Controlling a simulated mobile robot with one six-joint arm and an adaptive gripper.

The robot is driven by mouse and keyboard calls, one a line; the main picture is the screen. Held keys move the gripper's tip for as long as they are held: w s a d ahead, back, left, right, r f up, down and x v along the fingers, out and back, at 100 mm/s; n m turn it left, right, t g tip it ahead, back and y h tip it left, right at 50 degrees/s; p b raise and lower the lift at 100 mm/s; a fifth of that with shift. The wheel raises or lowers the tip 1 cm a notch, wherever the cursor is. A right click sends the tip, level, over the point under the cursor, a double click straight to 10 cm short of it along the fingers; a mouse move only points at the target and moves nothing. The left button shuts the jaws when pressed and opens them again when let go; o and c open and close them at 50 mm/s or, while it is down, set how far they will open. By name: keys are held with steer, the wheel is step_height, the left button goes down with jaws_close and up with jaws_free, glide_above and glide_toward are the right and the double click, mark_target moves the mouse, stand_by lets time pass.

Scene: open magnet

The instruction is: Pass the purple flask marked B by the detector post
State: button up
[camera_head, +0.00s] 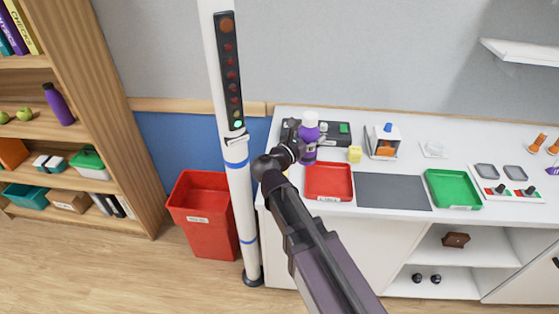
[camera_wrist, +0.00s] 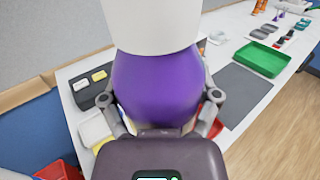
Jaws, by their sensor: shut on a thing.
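The purple flask with a white top (camera_head: 308,133) is held upright at the left end of the white counter. It fills the middle of the wrist view (camera_wrist: 158,88). My gripper (camera_head: 297,146) is shut on it, with a finger on each side of its body in the wrist view (camera_wrist: 160,102). I cannot read a letter B on it. The detector post (camera_head: 238,185) is a white pole with blue bands, standing left of the flask and apart from it. Its dark light panel (camera_head: 230,72) has a green light lit at the bottom.
A red tray (camera_head: 329,199), a dark grey mat (camera_head: 393,191) and a green tray (camera_head: 453,204) lie on the counter. A yellow block (camera_head: 355,154) is near the flask. A red bin (camera_head: 203,236) stands left of the post, beside a wooden shelf (camera_head: 125,130).

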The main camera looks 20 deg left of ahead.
steer(key=s+a+f+n+t+y+b, duration=0.1)
steer(key=a+f+n+y+b, duration=0.2)
steer(key=a+f+b, duration=0.3)
steer(key=shift+s+a+f+y, duration=0.25)
steer(key=shift+a+f+y, duration=0.5)
steer(key=shift+a, duration=0.3)
steer(key=shift+w, duration=0.25)
steer(key=w+a, duration=0.4)
steer(key=w, duration=1.2)
stand_by(0.9)
stand_by(1.5)
